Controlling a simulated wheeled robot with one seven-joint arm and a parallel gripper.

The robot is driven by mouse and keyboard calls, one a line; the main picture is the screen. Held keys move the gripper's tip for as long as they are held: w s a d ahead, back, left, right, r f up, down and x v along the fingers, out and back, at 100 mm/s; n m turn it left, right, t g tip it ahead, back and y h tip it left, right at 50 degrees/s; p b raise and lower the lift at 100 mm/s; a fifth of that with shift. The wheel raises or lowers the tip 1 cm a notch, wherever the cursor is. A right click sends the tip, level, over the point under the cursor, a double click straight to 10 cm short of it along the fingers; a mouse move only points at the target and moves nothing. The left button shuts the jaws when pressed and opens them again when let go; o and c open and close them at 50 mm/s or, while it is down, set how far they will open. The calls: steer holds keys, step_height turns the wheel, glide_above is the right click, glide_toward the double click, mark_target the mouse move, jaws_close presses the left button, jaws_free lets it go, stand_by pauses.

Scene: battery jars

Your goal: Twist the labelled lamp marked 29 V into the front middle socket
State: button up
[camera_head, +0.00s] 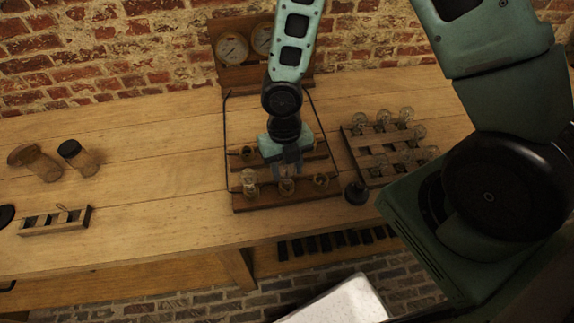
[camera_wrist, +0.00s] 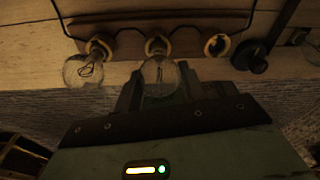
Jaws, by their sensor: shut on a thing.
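My gripper (camera_head: 288,170) is over the front row of the wooden lamp board (camera_head: 290,202). It is shut on a clear glass lamp (camera_wrist: 160,75), which shows between the fingers in the wrist view. The lamp's base meets the front middle socket (camera_wrist: 157,44); I cannot tell how deep it sits. The lamp's marking cannot be read. Another lamp (camera_head: 249,183) stands in the front left socket, and it also shows in the wrist view (camera_wrist: 84,70). The front right socket (camera_head: 321,182) is empty, with its ring open in the wrist view (camera_wrist: 217,45).
A wooden rack (camera_head: 369,180) with several glass lamps stands to the right. A small dark knob-shaped object (camera_head: 357,193) is beside the board's right end. Two dial gauges (camera_head: 232,47) stand behind. Jars (camera_head: 80,158) and a slotted wooden tray (camera_head: 55,221) are at left, with clear bench between.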

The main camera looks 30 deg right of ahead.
steer(key=shift+f+b, duration=0.3)
steer(key=shift+f, duration=0.4)
stand_by(0.9)
steer(key=m, duration=0.4)
steer(key=shift+f+b, duration=0.1)
steer(key=shift+b, duration=0.2)
steer(key=shift+m+y, duration=0.3)
steer(key=shift+m, duration=0.9)
steer(key=shift+m+t+b, duration=0.3)
steer(key=shift+m+b, duration=0.15)
steer(key=shift+m, duration=0.75)
steer(key=m, duration=0.4)
steer(key=shift+a+y+b, duration=0.1)
steer(key=shift+y+b, duration=0.2)
